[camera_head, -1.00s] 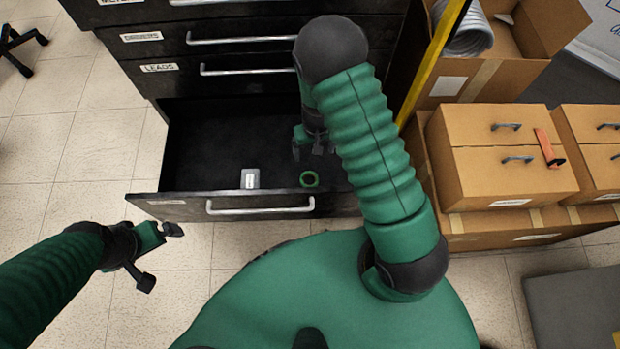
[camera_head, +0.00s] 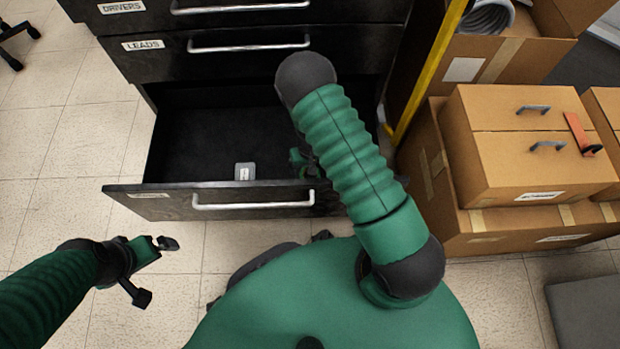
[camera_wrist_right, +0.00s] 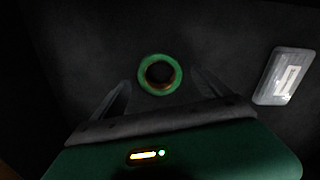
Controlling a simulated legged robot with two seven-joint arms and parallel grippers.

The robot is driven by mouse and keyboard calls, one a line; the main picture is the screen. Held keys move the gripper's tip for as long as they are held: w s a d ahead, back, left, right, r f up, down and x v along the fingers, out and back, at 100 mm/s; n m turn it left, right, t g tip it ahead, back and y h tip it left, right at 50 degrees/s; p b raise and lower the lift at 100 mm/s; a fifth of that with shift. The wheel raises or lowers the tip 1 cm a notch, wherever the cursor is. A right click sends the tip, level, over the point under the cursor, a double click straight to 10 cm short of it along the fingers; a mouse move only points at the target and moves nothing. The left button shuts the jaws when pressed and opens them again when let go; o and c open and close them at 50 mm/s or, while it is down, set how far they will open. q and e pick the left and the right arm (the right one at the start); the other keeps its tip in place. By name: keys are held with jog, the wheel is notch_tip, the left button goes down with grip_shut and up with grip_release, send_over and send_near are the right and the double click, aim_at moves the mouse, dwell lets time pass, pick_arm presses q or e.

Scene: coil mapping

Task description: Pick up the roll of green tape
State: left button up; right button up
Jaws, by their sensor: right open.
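The roll of green tape (camera_wrist_right: 160,75) lies on the dark drawer floor in the right wrist view, its ring opening facing the camera. In the head view it is hidden behind my right arm. My right gripper (camera_wrist_right: 160,90) is open, with its fingers on either side of the roll in the picture; I cannot tell whether they touch it. In the head view my right gripper (camera_head: 308,165) is inside the open drawer, mostly hidden by the arm. My left gripper (camera_head: 155,272) is open and empty over the floor at lower left.
The open black drawer (camera_head: 160,205) holds a small clear case (camera_head: 245,171), also in the right wrist view (camera_wrist_right: 286,76). Closed drawers stand above it. A yellow post (camera_head: 430,70) and cardboard boxes (camera_head: 520,165) are on the right.

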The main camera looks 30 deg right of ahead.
notch_tip(320, 180, down, 2)
jog(key=shift+f, duration=0.25)
jog(key=shift+r, duration=0.2)
jog(key=shift+c, duration=0.4)
jog(key=c, duration=1.4)
